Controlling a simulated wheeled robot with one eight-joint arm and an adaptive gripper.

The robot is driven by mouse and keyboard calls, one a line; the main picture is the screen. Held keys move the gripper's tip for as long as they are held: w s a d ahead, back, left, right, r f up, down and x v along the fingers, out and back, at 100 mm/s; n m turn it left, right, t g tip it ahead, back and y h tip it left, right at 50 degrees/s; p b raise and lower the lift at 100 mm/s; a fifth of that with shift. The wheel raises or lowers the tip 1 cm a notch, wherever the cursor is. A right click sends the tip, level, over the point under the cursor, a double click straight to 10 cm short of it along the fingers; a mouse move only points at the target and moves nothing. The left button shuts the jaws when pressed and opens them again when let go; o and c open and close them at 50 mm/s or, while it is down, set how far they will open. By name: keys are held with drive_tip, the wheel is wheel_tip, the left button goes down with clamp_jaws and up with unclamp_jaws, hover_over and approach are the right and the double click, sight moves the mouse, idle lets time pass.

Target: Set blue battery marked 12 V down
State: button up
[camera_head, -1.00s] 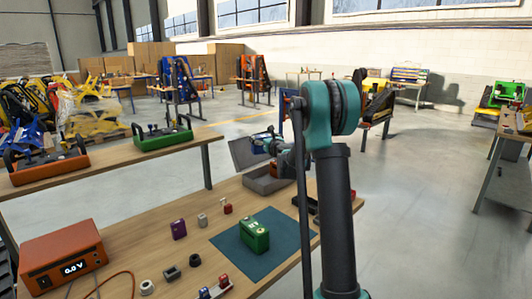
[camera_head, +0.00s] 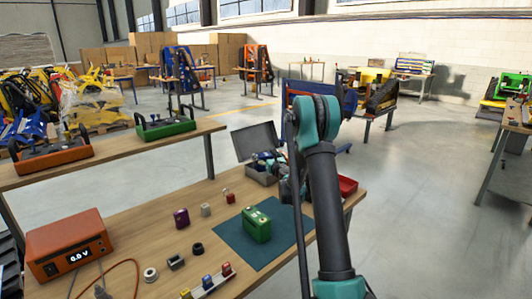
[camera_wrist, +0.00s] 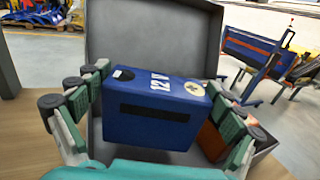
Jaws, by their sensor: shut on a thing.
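The blue battery (camera_wrist: 155,108), marked 12 V, fills the middle of the wrist view and is slightly tilted there. My gripper (camera_wrist: 150,115) is shut on it, with green-padded fingers at its left and right sides. An open grey box (camera_wrist: 98,132) with a raised lid (camera_wrist: 155,35) is around and behind the battery. The lid also shows in the head view (camera_head: 256,141). Whether the battery touches the box floor is hidden. In the head view my gripper (camera_head: 270,161) is small, at the box, and partly covered by my arm.
An orange-red block (camera_wrist: 212,141) sits right of the battery in the wrist view. A green battery (camera_head: 257,225) stands on a dark mat (camera_head: 232,243). A red tray (camera_head: 347,185) is right of my arm. Small parts and an orange meter (camera_head: 70,248) occupy the bench's left.

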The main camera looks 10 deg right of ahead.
drive_tip(key=shift+f, duration=1.65)
drive_tip(key=shift+f, duration=0.1)
drive_tip(key=o, duration=1.5)
drive_tip(key=shift+o, duration=0.2)
drive_tip(key=v, duration=1.2)
drive_tip(key=shift+s, duration=0.1)
